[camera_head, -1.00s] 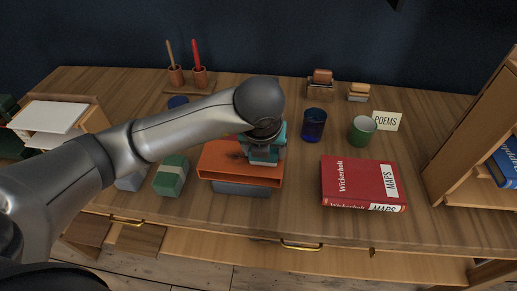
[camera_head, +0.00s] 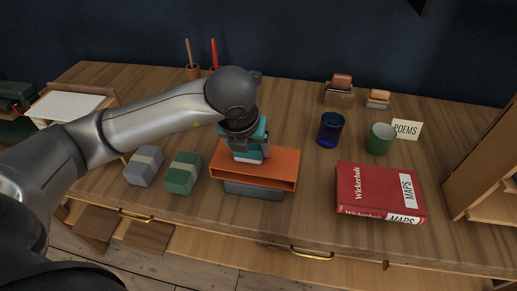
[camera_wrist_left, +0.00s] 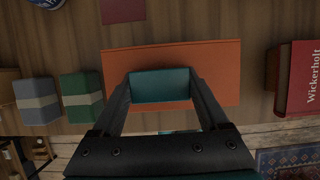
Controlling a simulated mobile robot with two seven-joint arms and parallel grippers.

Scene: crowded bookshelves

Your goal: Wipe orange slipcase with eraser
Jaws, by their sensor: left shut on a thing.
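The orange slipcase (camera_head: 284,165) lies flat near the front of the desk, on top of a grey-blue block (camera_head: 254,190). Its orange top also fills the middle of the left wrist view (camera_wrist_left: 222,80). My left gripper (camera_head: 248,154) points down over the slipcase's top, left of its centre. In the left wrist view its fingers are shut on a teal eraser (camera_wrist_left: 160,86), which sits over the orange top. The eraser appears to be at the surface, but I cannot tell whether it touches. My right gripper is not in view.
A green block (camera_head: 183,174) and a grey block (camera_head: 143,166) stand left of the slipcase. A red book (camera_head: 375,190) lies to the right. A blue cup (camera_head: 331,130) and a green cup (camera_head: 381,138) stand behind it. A wooden shelf (camera_head: 490,165) bounds the right.

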